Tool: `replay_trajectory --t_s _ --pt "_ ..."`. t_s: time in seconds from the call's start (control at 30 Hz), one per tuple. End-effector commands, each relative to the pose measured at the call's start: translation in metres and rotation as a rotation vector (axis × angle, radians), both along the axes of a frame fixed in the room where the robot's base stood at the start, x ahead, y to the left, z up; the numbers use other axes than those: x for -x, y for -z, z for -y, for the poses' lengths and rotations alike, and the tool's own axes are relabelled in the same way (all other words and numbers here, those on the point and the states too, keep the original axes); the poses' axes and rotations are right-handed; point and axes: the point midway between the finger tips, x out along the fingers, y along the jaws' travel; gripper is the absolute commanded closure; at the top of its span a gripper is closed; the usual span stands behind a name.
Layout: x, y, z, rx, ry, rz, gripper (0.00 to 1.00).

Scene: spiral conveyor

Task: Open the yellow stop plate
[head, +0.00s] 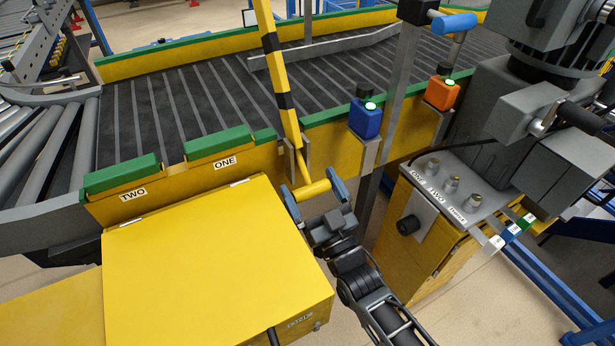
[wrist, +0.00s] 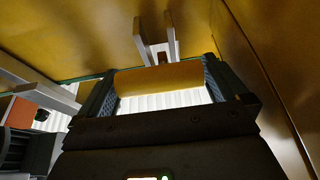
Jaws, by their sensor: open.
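A yellow-and-black striped lever (head: 277,72) stands up from a bracket on the conveyor's near side. A yellow crossbar handle (head: 312,189) is at its lower end. My gripper (head: 316,192) is open, with its fingers at the two ends of this handle. In the wrist view the handle (wrist: 160,78) spans the gap between the fingers of my gripper (wrist: 160,88). I cannot tell whether they touch it. A grey plate (head: 335,43) lies slantwise across the conveyor behind the lever. No part is labelled as the stop plate, so which one it is stays unclear.
A yellow box (head: 205,265) stands left of my gripper, below green-topped panels marked ONE and TWO. A control console (head: 440,190) is at the right.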

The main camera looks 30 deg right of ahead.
Motion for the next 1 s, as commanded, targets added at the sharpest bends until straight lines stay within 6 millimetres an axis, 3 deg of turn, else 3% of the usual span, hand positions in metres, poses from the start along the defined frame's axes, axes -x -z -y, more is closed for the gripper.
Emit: replay_trajectory --t_s 0.2,0.5,1.0 --pt "-0.017 -0.007 0.000 0.000 0.000 0.000 0.00" --pt "-0.018 -0.007 0.000 0.000 0.000 -0.001 0.01" --pt "-0.018 -0.007 0.000 0.000 0.000 0.000 0.49"
